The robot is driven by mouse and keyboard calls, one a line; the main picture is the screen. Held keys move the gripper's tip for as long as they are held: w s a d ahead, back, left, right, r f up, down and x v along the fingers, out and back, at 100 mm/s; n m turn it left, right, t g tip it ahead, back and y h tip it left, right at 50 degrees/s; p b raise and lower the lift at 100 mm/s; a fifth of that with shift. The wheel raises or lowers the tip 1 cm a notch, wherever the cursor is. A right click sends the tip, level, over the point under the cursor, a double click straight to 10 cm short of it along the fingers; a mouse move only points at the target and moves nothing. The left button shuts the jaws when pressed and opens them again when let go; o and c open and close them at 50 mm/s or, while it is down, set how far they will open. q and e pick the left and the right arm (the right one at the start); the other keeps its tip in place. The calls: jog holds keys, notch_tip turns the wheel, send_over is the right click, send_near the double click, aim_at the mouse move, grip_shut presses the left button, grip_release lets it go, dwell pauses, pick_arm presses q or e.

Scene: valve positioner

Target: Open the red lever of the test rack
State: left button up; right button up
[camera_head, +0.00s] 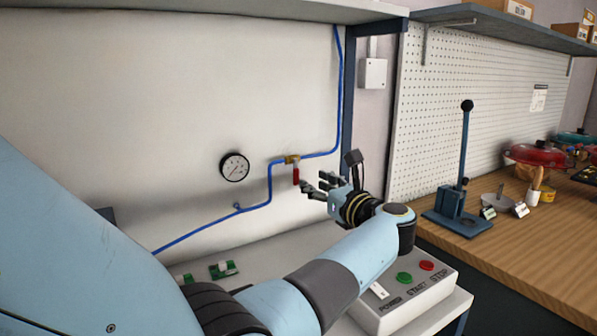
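The red lever (296,175) hangs straight down from a brass valve (291,159) on the blue pipe (270,187) along the white back panel of the test rack. My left gripper (313,186) is just right of the lever in the picture, with its dark fingers pointing left toward it. The fingers look spread apart with nothing between them. A gap shows between the fingertips and the lever, though depth is hard to judge. My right gripper is not in the view.
A round gauge (234,167) is on the panel left of the valve. Below my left arm is a control box (419,289) with green and red buttons. Small green parts (223,269) lie on the rack's shelf. A wooden bench (555,246) with a blue lever press (458,208) stands at right.

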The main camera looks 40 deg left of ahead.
aim_at(297, 173)
pick_arm(q)
jog(key=p+x, duration=0.1)
jog(key=x, duration=0.5)
jog(key=shift+a, duration=0.1)
jog(key=shift+w+a, duration=0.15)
jog(key=shift+a, duration=0.3)
jog(key=shift+c, duration=0.3)
jog(key=shift+f, duration=0.1)
grip_shut()
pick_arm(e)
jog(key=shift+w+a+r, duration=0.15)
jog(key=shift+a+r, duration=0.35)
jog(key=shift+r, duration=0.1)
